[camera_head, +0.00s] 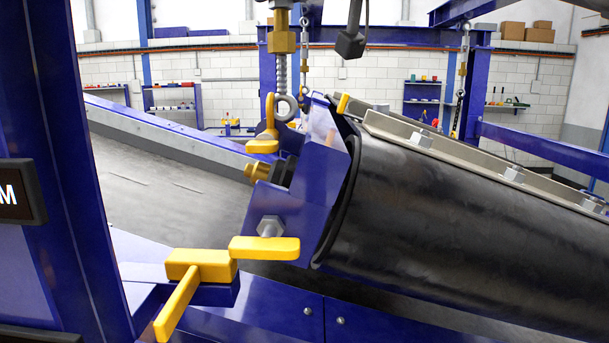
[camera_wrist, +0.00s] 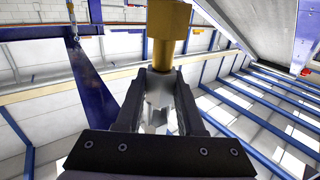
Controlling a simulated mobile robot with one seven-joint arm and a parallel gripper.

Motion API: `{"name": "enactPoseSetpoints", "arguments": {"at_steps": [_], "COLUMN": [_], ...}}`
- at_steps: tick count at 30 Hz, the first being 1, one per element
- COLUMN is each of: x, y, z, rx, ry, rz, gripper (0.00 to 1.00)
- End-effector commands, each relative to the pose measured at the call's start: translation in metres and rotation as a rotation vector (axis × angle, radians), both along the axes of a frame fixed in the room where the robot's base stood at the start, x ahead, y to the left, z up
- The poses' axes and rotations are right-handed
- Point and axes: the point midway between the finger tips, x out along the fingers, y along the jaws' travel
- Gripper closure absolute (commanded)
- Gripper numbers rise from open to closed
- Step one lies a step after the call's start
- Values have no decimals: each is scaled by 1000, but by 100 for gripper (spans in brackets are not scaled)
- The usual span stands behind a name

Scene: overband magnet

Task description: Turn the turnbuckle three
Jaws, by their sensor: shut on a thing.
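In the wrist view, my gripper (camera_wrist: 161,76) points up with its two dark fingers closed around the narrow stem below a square brass-yellow block (camera_wrist: 168,20). This looks like part of a turnbuckle. In the head view, a brass turnbuckle piece (camera_head: 282,40) hangs at the top, with a threaded rod (camera_head: 281,76) below it and a metal eye (camera_head: 286,107) by a yellow hook. My gripper is not clearly seen in the head view, so I cannot tell which turnbuckle it is on. A similar brass piece (camera_head: 463,67) hangs on a chain farther back.
A large black belt drum (camera_head: 450,220) with a blue end plate (camera_head: 312,190) fills the right. Yellow levers (camera_head: 200,266) stick out low down. A blue post (camera_head: 50,200) stands at the left. A dark block (camera_head: 350,43) hangs near the top middle.

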Motion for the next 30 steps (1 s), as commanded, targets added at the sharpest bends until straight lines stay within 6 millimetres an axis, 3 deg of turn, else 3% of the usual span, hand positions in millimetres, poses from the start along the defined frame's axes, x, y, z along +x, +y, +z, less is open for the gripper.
{"name": "enactPoseSetpoints", "arguments": {"at_steps": [2, 3, 9, 19, 30], "x": [0, 0, 1, -2, -24], "y": [0, 0, 0, -2, -15], "z": [2, 0, -1, -1, -2], "rx": [-2, 0, 0, 0, -1], "ry": [3, 4, 4, 1, 1], "rz": [-33, -41, -38, -38, -38], "gripper": [100, 59, 28, 28, 28]}}
